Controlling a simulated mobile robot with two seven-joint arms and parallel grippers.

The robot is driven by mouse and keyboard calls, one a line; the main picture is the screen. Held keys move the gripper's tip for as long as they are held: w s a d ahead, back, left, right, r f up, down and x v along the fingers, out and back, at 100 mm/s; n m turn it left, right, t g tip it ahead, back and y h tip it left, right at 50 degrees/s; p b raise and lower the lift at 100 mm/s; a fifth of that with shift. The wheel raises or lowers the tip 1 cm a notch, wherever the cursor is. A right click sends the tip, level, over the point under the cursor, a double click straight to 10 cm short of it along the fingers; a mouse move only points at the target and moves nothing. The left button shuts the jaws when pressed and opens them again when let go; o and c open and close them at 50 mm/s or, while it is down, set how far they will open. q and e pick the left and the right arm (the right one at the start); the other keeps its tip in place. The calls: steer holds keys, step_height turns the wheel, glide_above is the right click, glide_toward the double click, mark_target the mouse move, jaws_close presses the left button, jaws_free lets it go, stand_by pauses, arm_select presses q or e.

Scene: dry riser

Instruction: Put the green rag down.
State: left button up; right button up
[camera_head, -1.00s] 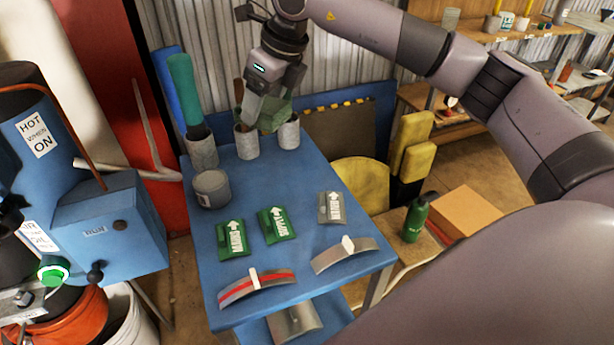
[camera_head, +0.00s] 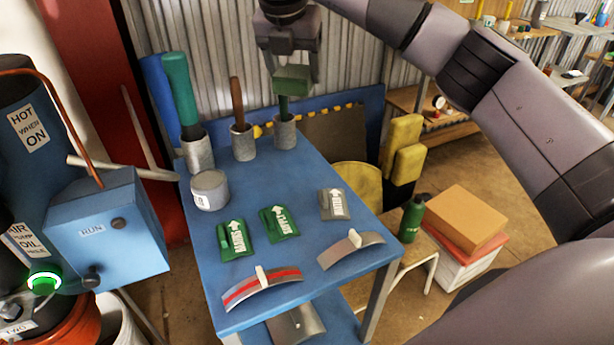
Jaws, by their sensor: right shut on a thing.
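My right gripper (camera_head: 291,84) is shut on a green block-like piece, which I take to be the green rag (camera_head: 292,79), above the back right of the blue table (camera_head: 290,180). Below it is the rightmost grey cup (camera_head: 285,132), with a dark green upright stem (camera_head: 284,106) in its mouth. I cannot tell whether the stem touches the rag. My left gripper is not in view.
Two more grey cups hold a green-handled tool (camera_head: 180,88) and a brown stick (camera_head: 237,103). The mid-table has bare room.

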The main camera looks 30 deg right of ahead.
steer(key=shift+d+m, duration=0.2)
steer(key=shift+m, duration=0.2)
step_height(320, 180, down, 20)
steer(key=shift+r+b, duration=0.1)
steer(key=shift+b, duration=0.35)
steer(key=shift+f, duration=0.2)
steer(key=o, duration=0.9)
steer(key=shift+o, duration=0.2)
steer(key=shift+r, duration=0.15)
